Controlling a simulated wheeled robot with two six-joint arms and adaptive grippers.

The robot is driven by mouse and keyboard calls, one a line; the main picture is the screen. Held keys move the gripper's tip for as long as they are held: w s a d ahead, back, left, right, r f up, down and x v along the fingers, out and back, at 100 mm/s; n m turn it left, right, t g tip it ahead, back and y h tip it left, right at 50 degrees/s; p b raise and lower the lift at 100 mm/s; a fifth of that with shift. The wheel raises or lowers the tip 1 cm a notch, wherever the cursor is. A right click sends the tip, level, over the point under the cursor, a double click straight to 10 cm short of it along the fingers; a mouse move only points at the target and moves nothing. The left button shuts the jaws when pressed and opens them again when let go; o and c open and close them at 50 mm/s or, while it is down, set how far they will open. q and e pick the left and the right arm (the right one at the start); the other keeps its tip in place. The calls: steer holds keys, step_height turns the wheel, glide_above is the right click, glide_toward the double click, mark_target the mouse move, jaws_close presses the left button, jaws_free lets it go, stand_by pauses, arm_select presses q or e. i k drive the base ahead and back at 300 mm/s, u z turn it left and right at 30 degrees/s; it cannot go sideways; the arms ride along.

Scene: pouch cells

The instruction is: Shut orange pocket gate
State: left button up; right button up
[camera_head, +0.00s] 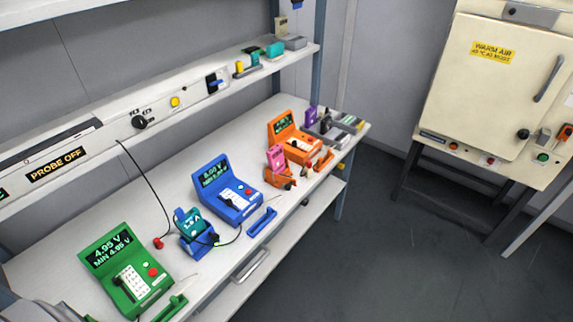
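The orange tester (297,146) stands toward the far right end of the bench, its dark screen tilted up at the back. In front of it, an orange pocket (279,181) holds an upright pink pouch cell (276,157). A separate orange bar-like piece (323,160) lies to the right of the pocket. Which orange part is the gate, and whether it is open or shut, is too small to tell.
A blue tester (229,194), a blue pocket (198,242) with a teal cell (190,222) and a green tester (127,270) stand nearer along the bench. A dark tray (325,131) with cells is beyond the orange tester. A shelf (180,98) runs above. A cream oven (490,90) stands right; floor between is clear.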

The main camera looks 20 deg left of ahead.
mark_target(288, 180)
steer(key=k, duration=1.25)
steer(key=z, duration=0.65)
steer(key=i, duration=1.65)
steer(key=u, duration=0.65)
